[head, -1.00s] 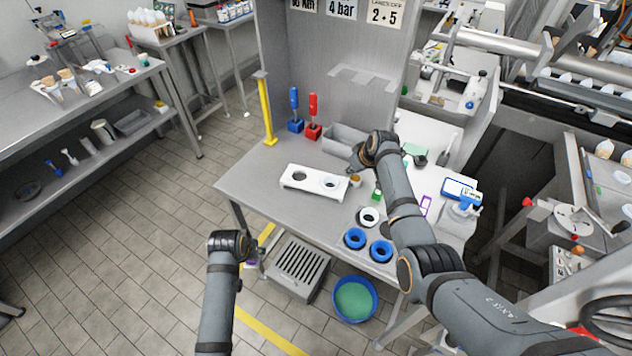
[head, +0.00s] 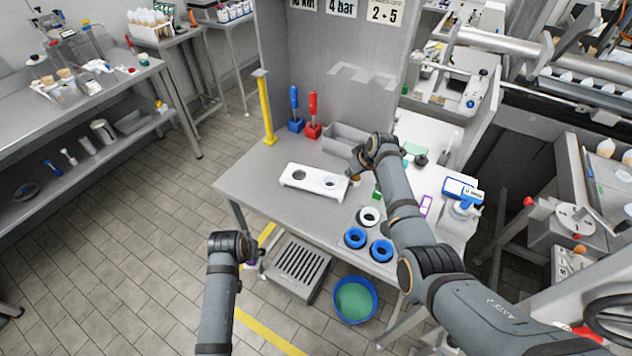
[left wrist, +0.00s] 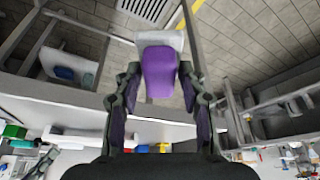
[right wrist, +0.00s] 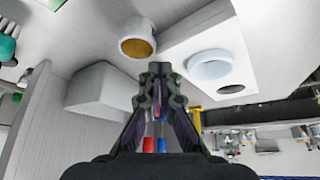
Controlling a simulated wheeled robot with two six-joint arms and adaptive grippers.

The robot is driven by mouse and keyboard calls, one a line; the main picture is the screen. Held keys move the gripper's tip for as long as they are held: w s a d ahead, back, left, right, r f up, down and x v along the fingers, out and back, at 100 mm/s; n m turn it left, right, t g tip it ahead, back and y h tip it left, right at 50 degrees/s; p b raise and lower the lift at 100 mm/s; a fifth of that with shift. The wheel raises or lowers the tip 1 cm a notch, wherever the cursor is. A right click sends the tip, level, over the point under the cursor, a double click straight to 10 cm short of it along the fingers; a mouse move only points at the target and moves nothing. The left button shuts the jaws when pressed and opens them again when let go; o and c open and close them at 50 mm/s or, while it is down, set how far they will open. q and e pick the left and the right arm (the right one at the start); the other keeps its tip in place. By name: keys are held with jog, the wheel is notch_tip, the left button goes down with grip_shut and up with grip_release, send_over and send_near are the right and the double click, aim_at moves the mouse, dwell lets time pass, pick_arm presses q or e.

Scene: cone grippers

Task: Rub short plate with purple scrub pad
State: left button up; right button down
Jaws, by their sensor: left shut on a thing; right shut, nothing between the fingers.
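My left gripper (head: 254,250) is low at the table's front left edge, small and partly hidden in the head view. In the left wrist view its fingers (left wrist: 160,85) are shut on the purple scrub pad (left wrist: 160,72). A pale block (left wrist: 160,40) shows at the pad's far end; I cannot tell whether they touch. My right gripper (head: 360,160) is over the table beside the grey tray; its fingers are shut and empty in the right wrist view (right wrist: 160,72). A white plate with two round openings (head: 297,182) lies on the table; I cannot tell whether it is the short plate.
The table (head: 255,195) has free room at its left. A blue tool (head: 294,110) and red tool (head: 313,115) stand behind, near a yellow post (head: 266,110). The grey tray (head: 340,138) and blue rings (head: 355,238) stand near my right arm. A blue bucket (head: 355,318) is on the floor.

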pick_arm(q)
jog(key=shift+f+b, duration=0.35)
jog(key=shift+f, duration=0.05)
pick_arm(e)
jog(key=shift+f, duration=0.55)
pick_arm(q)
jog(key=shift+r, duration=0.1)
pick_arm(e)
jog(key=shift+r, duration=0.1)
